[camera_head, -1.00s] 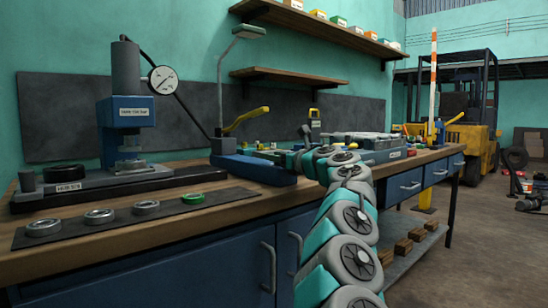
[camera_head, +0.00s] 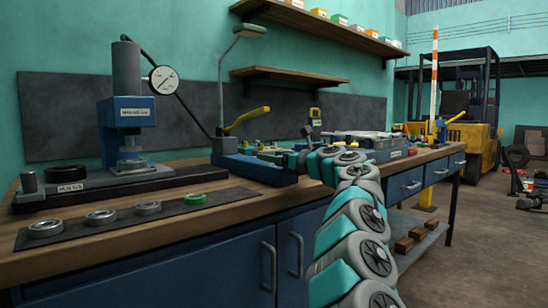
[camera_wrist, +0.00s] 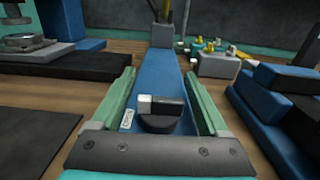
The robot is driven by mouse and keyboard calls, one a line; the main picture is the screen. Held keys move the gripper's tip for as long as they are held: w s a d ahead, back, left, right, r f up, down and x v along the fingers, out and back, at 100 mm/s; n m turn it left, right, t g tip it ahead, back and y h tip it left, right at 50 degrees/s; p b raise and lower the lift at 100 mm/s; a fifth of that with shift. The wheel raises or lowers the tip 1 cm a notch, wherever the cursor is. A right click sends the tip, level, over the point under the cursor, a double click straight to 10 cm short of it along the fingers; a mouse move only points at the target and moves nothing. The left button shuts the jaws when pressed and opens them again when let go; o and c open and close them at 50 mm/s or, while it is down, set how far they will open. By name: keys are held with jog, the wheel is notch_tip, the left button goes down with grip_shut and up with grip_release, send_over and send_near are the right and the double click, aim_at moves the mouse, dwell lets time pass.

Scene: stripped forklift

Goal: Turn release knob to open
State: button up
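The release knob (camera_wrist: 162,113) shows in the wrist view as a dark round knob with a raised grip and a pale grey end pointing left. It sits on a long blue base (camera_wrist: 167,70) with a small white label to its left. My gripper (camera_wrist: 160,74) is open. Its two green fingers stand left and right of the blue base, with the knob between them and gaps on both sides. In the head view the blue base (camera_head: 255,168) lies on the bench; my gripper is hard to make out there, and the knob cannot be seen.
A press with a dial gauge (camera_head: 127,110) stands left on the wooden bench (camera_head: 110,245). Several rings lie on a dark strip in front. A yellow-handled lever (camera_head: 247,118) rises behind the blue base. Blue and black blocks (camera_wrist: 285,100) stand close right of my gripper.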

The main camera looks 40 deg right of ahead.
jog(key=shift+s+d, duration=0.1)
jog(key=shift+s, duration=0.1)
jog(key=shift+s+d+f, duration=0.1)
jog(key=shift+s, duration=0.45)
jog(key=shift+s+d+b, duration=0.2)
jog(key=shift+s+b, duration=0.55)
jog(key=shift+s, duration=2.4)
